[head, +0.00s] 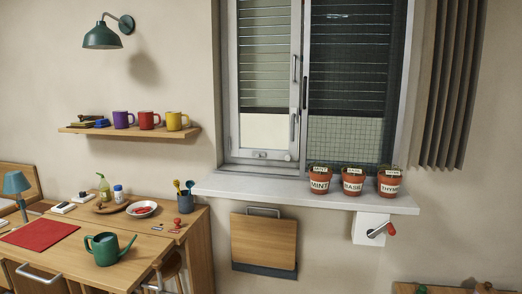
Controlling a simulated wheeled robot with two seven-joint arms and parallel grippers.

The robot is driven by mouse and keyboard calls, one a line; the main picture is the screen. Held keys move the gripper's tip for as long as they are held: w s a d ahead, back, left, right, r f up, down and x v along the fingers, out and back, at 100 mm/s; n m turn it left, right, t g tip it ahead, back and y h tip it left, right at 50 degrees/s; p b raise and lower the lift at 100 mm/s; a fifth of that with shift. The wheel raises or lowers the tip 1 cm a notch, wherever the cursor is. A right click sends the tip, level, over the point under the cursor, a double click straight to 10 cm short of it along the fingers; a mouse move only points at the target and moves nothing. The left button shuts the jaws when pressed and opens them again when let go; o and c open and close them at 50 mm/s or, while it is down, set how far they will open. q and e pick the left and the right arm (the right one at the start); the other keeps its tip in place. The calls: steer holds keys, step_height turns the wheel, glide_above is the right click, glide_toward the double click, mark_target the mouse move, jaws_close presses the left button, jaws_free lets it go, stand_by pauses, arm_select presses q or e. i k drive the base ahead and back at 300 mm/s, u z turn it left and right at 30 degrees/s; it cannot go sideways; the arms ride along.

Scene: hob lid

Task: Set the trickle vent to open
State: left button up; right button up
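The window (298,80) is at the upper centre, with a pale grey frame and blinds behind the glass. I cannot pick out the trickle vent with certainty or read its setting. A small fitting (261,154) sits on the bottom rail of the left sash, with a small round piece (287,157) to its right. A handle (293,127) is on the left sash's right stile, and a dark upright handle (304,92) is beside it. Neither of my grippers shows in the head view.
Potted herbs labelled mint (319,184), basil (352,186) and thyme (389,187) stand on the right of the sill (250,187). Below is a white box with a red-knobbed crank (381,230). A folded wooden board (263,240) hangs under the sill. A watering can (107,248) stands on the left desk.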

mark_target(257, 154)
steer(key=u, duration=0.25)
steer(key=i, duration=1.45)
steer(key=z, duration=0.85)
